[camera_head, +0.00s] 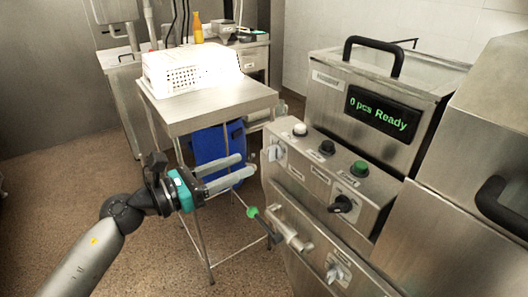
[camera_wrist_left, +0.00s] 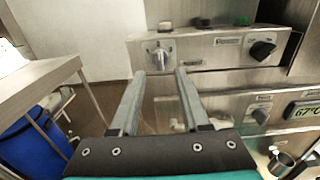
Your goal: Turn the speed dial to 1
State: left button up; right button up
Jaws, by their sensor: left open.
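A machine's front panel (camera_head: 318,178) carries a silver dial (camera_head: 276,151) at its left end and a black dial (camera_head: 342,204) further right. A lower silver dial (camera_head: 337,272) sits below. The labels are too small to read, so I cannot tell which is the speed dial. My left gripper (camera_head: 246,165) is open and empty, its fingers pointing at the left silver dial. In the left wrist view that dial (camera_wrist_left: 159,58) appears just beyond and between the fingertips, seemingly without contact. The black dial (camera_wrist_left: 262,49) is to the right there. My right gripper is not in view.
White, black and green buttons (camera_head: 327,147) top the panel. A display (camera_head: 382,114) reads "0 pcs Ready". A green-knobbed lever (camera_head: 253,213) projects below my gripper. A steel table (camera_head: 205,112) with a white perforated basket (camera_head: 163,77) stands behind; a blue container (camera_head: 210,146) is beneath.

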aim_at(268, 154)
pick_arm(q)
jog(key=x, duration=0.6)
jog(key=shift+w+d, duration=0.25)
jog(key=shift+w, duration=0.05)
jog(key=shift+w+d, duration=0.15)
jog(key=shift+d, duration=0.1)
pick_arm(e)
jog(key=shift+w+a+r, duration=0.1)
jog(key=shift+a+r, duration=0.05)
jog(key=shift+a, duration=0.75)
pick_arm(q)
jog(key=shift+c, duration=0.3)
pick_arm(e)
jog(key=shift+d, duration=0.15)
pick_arm(q)
jog(key=shift+c, duration=0.8)
grip_shut()
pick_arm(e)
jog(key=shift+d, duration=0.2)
